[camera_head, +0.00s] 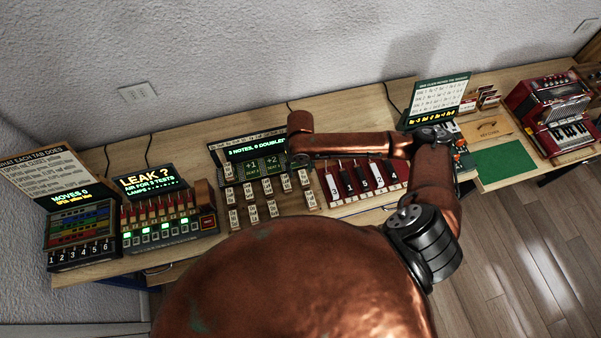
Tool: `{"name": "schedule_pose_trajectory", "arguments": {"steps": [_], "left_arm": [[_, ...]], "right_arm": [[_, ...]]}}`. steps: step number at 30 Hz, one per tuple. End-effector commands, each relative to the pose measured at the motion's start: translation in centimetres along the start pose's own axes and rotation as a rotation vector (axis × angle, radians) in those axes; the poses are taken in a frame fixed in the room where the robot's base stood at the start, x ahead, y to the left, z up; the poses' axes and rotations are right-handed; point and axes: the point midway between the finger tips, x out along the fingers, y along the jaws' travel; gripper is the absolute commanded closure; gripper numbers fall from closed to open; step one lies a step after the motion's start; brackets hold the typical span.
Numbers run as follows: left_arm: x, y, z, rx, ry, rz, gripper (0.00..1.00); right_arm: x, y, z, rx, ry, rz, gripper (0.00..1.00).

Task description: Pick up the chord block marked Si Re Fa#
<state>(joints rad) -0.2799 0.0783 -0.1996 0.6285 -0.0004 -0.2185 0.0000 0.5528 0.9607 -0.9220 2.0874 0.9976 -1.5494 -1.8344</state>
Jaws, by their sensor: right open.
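Several small cream blocks with dark marks stand in rows in front of a dark panel (243,150) reading "3 NOTES, 0 DOUBLED". Their marks are too small to read, so I cannot tell which block is Si Re Fa#. One block (252,213) stands in the front row and another (310,199) at the right end. My right arm bends back to the left, and my right gripper (298,162) hangs at its end, above the right side of the blocks. It is open and mostly hidden by the wrist. My left gripper is not in view.
A red keyed unit (337,191) with numbered keys stands right of the blocks, under my forearm. A "LEAK?" panel (147,182) stands to their left. A green mat (505,161) and a red accordion (555,112) are at the far right. Bare desk shows before the blocks.

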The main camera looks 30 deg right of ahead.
Motion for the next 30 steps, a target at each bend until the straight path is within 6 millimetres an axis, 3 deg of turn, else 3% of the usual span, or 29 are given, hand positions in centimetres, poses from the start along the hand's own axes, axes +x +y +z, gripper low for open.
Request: {"name": "schedule_pose_trajectory", "arguments": {"steps": [7, 11, 18, 24, 27, 30], "left_arm": [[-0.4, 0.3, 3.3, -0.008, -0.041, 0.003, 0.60], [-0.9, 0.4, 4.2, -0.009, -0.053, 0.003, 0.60], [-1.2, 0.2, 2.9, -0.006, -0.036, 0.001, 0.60], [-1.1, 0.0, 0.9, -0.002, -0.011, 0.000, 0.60], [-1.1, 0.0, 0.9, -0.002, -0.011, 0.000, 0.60], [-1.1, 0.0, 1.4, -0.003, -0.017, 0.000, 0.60]], "right_arm": [[2.5, -1.0, -0.2, 0.006, 0.005, -0.005, 0.56], [4.0, -1.4, -0.1, 0.010, 0.006, -0.005, 0.56], [7.1, -1.7, 0.3, 0.008, 0.002, -0.004, 0.56], [7.6, -1.6, 0.3, 0.005, 0.000, -0.003, 0.56], [7.5, -1.5, 0.3, 0.005, 0.000, -0.003, 0.56], [7.5, -1.5, 0.3, 0.004, 0.000, -0.003, 0.63]]}}
